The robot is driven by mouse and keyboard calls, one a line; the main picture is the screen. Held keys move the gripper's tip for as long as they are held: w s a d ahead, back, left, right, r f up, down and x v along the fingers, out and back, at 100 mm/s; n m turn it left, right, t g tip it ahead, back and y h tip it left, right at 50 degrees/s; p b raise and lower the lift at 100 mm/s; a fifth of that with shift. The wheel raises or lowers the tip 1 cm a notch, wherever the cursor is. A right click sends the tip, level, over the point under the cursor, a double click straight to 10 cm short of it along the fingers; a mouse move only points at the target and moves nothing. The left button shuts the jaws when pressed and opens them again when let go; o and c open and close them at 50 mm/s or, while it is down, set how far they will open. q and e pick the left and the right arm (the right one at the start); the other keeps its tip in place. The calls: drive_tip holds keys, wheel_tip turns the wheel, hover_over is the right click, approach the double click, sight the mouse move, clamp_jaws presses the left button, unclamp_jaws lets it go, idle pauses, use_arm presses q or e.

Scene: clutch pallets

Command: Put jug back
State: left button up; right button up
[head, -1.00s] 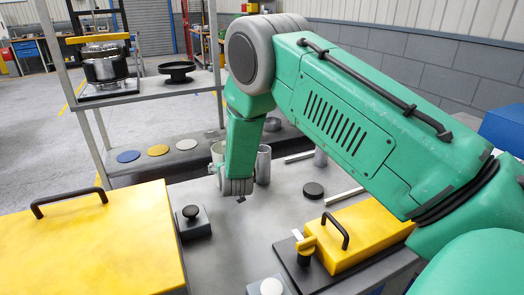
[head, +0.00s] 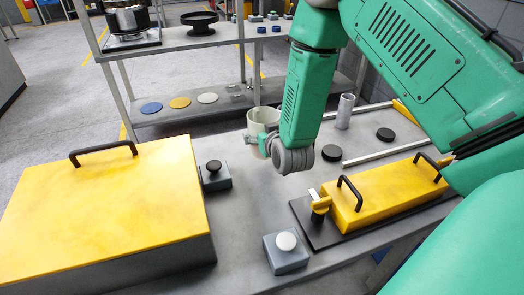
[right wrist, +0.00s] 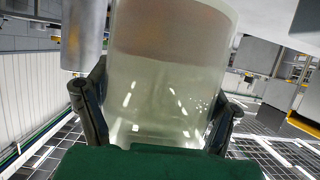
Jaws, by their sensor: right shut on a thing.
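The pale, see-through jug (head: 258,117) is in the head view, above the back part of the grey table, partly hidden by my right forearm. My right gripper (head: 262,143) is at its side. In the right wrist view the jug (right wrist: 165,85) fills the middle, between the two dark fingers of my right gripper (right wrist: 157,118), which is shut on it. A brownish band shows across its upper part; I cannot tell whether it is contents or a reflection. Whether its base touches the table is hidden. My left gripper is in neither view.
A large yellow-lidded box (head: 100,210), a black-knobbed block (head: 214,176), a white-knobbed block (head: 286,250) and a yellow handled box (head: 385,195) occupy the table. A shelf rack (head: 180,40) stands behind.

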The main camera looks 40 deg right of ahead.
wheel_tip(320, 180, down, 5)
drive_tip(key=shift+f, duration=0.15)
idle(0.3)
drive_tip(key=o, duration=1.6)
drive_tip(key=v, duration=0.7)
drive_tip(key=shift+s+a, duration=0.1)
drive_tip(key=shift+s, duration=0.1)
